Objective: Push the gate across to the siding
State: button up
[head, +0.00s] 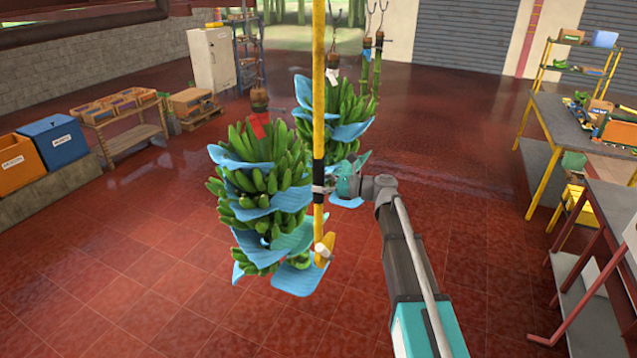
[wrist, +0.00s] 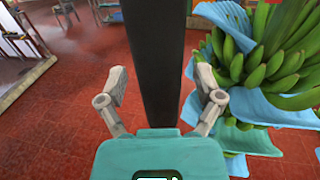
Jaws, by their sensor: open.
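A yellow pole (head: 319,90) hangs down from above the picture in the head view, with a dark section low on it and a yellow grip at its foot. I cannot tell for sure whether it belongs to the gate; no rail, gate or siding is plainly visible. My gripper (head: 328,188) is at the dark section, to the right of the pole. In the wrist view a broad dark upright bar (wrist: 153,60), seemingly that section, stands between the two fingers of my gripper (wrist: 160,84). The fingers are open, with gaps on both sides.
A green banana bunch (head: 262,170) with blue sheets hangs just left of the pole; another bunch (head: 340,108) hangs behind. In the wrist view a bunch (wrist: 280,60) is close on the right. Work tables (head: 575,130) stand right. The red floor (head: 130,250) is clear.

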jog(key=shift+a, duration=0.1)
grip_shut()
dwell(0.5)
jog(key=shift+w, duration=0.15)
